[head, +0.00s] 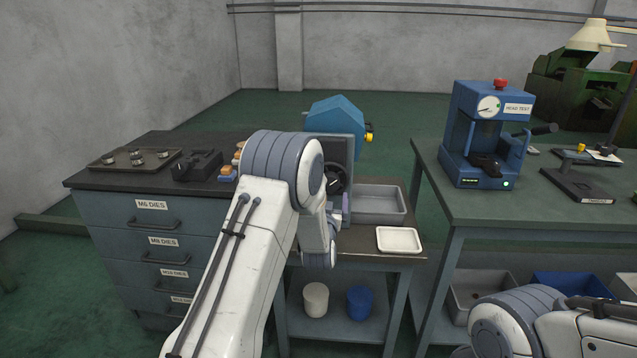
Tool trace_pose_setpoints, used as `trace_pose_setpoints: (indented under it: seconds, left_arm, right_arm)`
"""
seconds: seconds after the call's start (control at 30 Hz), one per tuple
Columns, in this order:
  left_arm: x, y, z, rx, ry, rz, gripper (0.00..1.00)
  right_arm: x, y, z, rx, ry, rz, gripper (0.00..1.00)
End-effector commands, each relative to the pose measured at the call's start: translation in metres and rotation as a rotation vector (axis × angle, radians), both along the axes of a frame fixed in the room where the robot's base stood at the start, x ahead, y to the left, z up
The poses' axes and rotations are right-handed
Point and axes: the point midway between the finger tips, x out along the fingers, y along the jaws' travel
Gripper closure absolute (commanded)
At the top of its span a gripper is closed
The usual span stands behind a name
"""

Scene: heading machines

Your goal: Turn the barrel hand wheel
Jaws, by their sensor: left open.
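A blue many-sided barrel (335,114) stands behind a grey upright panel (343,150) on the low bench, with a yellow-ended part on its right side. A dark round hand wheel (334,179) shows in front of this panel, partly hidden by my left arm. My left gripper (341,207) is at the wheel's lower right edge, its jaws open. My arm's wrist covers part of it, and I cannot tell whether a finger touches the wheel. My right arm shows at the lower right, but its gripper is out of view.
A grey bin (378,203) and a white tray (399,240) sit right of the wheel. A drawer cabinet (150,225) stands at left with dies on top. A green table (490,215) at right carries a blue head-test press (487,135).

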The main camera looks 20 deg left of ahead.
Motion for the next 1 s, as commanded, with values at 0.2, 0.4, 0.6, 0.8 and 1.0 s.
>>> trace_pose_setpoints:
  seconds: [0.2, 0.4, 0.6, 0.8, 1.0]
  left_arm:
    - [0.039, 0.011, 0.001, 0.000, -0.001, 0.001, 0.00]
    - [0.067, 0.020, 0.000, 0.001, 0.000, 0.002, 0.00]
    - [0.081, 0.024, 0.000, 0.001, 0.000, 0.002, 0.00]
    - [0.083, 0.025, 0.000, 0.001, 0.001, 0.002, 0.00]
    - [0.083, 0.025, 0.000, 0.000, 0.001, 0.003, 0.27]
  right_arm:
    - [0.000, 0.000, 0.007, 0.000, 0.000, 0.000, 0.00]
    - [0.000, 0.000, 0.011, 0.000, 0.000, 0.000, 0.00]
    - [0.000, 0.000, 0.012, 0.000, 0.000, 0.000, 0.00]
    - [0.000, 0.000, 0.012, 0.000, 0.000, 0.000, 0.00]
    - [0.000, 0.000, 0.012, 0.000, 0.000, 0.000, 0.00]
